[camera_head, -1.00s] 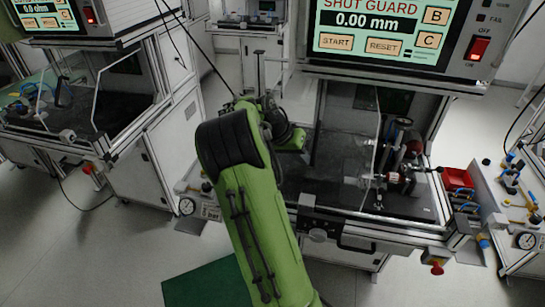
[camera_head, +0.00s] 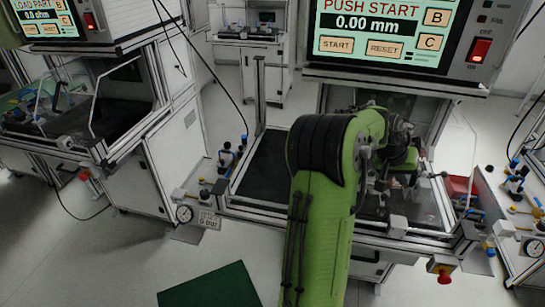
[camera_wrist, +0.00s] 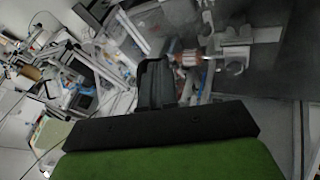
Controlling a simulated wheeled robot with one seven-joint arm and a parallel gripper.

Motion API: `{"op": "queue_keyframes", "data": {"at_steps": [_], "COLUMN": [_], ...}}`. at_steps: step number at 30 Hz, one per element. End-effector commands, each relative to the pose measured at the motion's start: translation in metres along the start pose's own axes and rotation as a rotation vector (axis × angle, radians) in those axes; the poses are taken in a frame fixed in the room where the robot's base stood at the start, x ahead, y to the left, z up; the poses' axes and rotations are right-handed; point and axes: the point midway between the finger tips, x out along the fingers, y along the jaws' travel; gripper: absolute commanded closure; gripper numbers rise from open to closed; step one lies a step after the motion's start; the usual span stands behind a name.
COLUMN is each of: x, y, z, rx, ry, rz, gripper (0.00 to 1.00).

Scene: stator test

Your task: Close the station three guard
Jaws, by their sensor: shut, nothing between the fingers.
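The station three guard is a clear panel with a thin pale edge (camera_head: 467,150), now at the right side of the station bay. A grey block (camera_head: 398,225) on the front rail is at the right part of the rail. The station screen (camera_head: 375,35) reads "PUSH START" and 0.00 mm. My gripper shows in the wrist view (camera_wrist: 157,78) as dark fingers, shut and empty. In the head view my arm hides most of it, at the right half of the bay. A stator with copper-coloured windings (camera_wrist: 188,58) is just beyond the fingers in the wrist view.
A red emergency knob (camera_head: 443,274) sticks out under the front rail. A gauge (camera_head: 184,214) and small fittings stand at the left. A red bin (camera_head: 460,188) is at the right. The bay's left half (camera_head: 265,165) is open. A green mat (camera_head: 212,287) lies on the floor.

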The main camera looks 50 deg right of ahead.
Motion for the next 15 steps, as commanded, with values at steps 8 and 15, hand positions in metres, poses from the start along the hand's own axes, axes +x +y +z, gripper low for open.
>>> {"op": "queue_keyframes", "data": {"at_steps": [8, 15], "x": [0.0038, 0.0039], "y": [0.0067, 0.0080], "z": [-0.0008, -0.0008], "rx": [0.001, 0.004], "ry": [0.000, 0.000], "rz": [0.003, 0.006], "gripper": [1.00, 1.00]}}
